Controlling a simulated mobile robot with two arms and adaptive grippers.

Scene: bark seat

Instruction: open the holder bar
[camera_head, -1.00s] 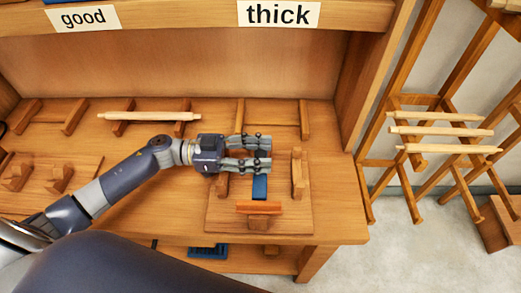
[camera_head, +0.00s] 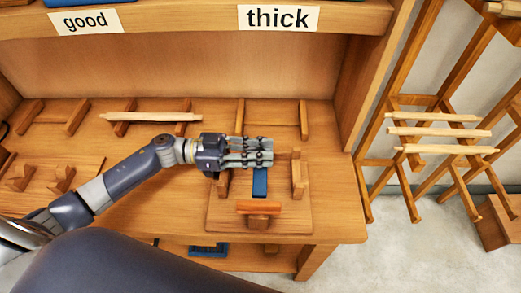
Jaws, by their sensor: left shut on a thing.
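The holder (camera_head: 216,215) is a wooden board on the bench with a brown post on each side; the right post (camera_head: 298,175) is in plain view. A blue strip (camera_head: 260,183), seemingly the handle of the holder bar, runs towards the back under my fingers. An orange-brown crosspiece (camera_head: 259,207) sits in front of it. My left gripper (camera_head: 264,152) is over the back of the holder, between the posts, pointing right. Its fingers are shut at the strip's far end, on what appears to be the holder bar. The fingers hide the grip itself. My right gripper is out of view.
A pale stick (camera_head: 150,117) lies across two wooden supports at the back left. A wooden rack (camera_head: 455,160) with several pale sticks stands at the right. A shelf (camera_head: 200,18) labelled "good" and "thick" overhangs the bench. Bare bench lies left of the holder.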

